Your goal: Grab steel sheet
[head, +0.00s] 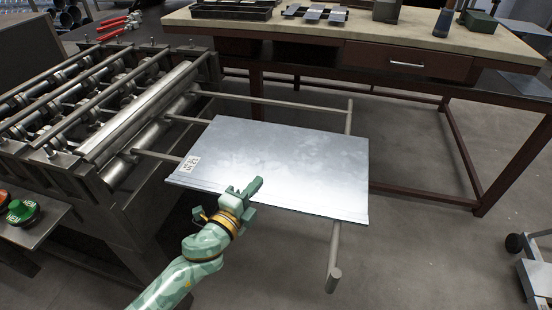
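The steel sheet (285,163) is a flat, shiny grey panel with a small printed label near its left front corner. It lies level on the rails of an outfeed rack beside the roll-forming machine. My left gripper (247,192) is at the sheet's front edge, left of its middle. One finger shows over the sheet's top face near the edge. The other finger is not clearly visible, so I cannot tell whether the gripper is closed on the sheet. My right gripper is not in view.
The roll-forming machine (112,128) stands at the left, with green and red buttons (22,211) in front. Rack rails (334,250) stick out past the sheet. A workbench (400,42) with trays and tools stands behind. A cart (536,280) is at the lower right. Floor right of the rack is clear.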

